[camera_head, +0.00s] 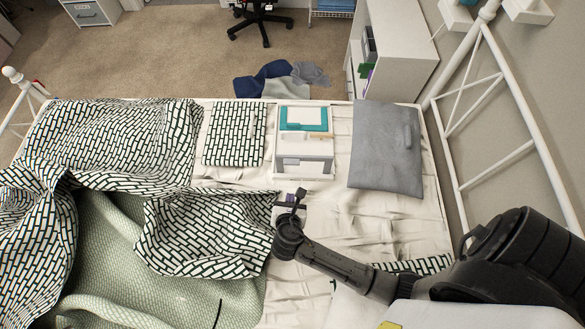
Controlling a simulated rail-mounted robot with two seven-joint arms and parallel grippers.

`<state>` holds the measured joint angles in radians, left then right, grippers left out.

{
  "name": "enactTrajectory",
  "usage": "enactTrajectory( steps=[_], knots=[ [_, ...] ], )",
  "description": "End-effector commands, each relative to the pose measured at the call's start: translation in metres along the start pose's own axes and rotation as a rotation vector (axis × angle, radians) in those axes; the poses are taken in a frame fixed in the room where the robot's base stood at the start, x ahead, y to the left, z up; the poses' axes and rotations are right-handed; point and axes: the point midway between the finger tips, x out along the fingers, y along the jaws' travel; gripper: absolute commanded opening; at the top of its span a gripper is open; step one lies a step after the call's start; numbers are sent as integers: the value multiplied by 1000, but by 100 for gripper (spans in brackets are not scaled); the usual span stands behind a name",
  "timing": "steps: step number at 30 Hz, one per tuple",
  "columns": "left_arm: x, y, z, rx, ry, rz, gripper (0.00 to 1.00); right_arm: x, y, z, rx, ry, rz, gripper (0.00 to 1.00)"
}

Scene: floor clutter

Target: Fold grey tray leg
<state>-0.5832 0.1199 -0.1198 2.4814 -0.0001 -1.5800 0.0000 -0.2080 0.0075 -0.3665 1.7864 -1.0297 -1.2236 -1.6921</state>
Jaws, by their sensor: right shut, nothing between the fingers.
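A pale grey-and-white tray-like object (326,146) lies on the bed, in the upper middle of the head view. It has a greyish front part and a teal item with a white sheet (303,118) at its far end. I cannot make out a separate leg on it. My right gripper (297,196) is shut and empty, just in front of the tray's near edge; I cannot tell whether it touches it. A small dark purple-and-white item shows behind the gripper, partly hidden. My left gripper is not in view.
A grey cushion (385,150) lies right of the tray, and a folded patterned cloth (234,134) lies left of it. A rumpled patterned duvet (110,145) and green blanket (150,270) cover the bed's left. White bed rails (500,95) stand at right.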

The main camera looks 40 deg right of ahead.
Motion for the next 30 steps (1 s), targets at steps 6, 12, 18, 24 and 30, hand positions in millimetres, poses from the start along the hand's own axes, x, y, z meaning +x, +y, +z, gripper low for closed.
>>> enactTrajectory(
  steps=[6,12,18,24,30],
  knots=[
    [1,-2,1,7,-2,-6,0,3,0,0,-125,0,3,0],
    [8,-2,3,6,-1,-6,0,27,0,0,-136,-1,1,0],
    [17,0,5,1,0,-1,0,66,0,-2,-134,0,1,0],
    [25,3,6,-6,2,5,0,101,0,-1,-134,1,0,0],
    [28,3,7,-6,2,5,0,122,2,11,-132,1,1,0]
  ],
)
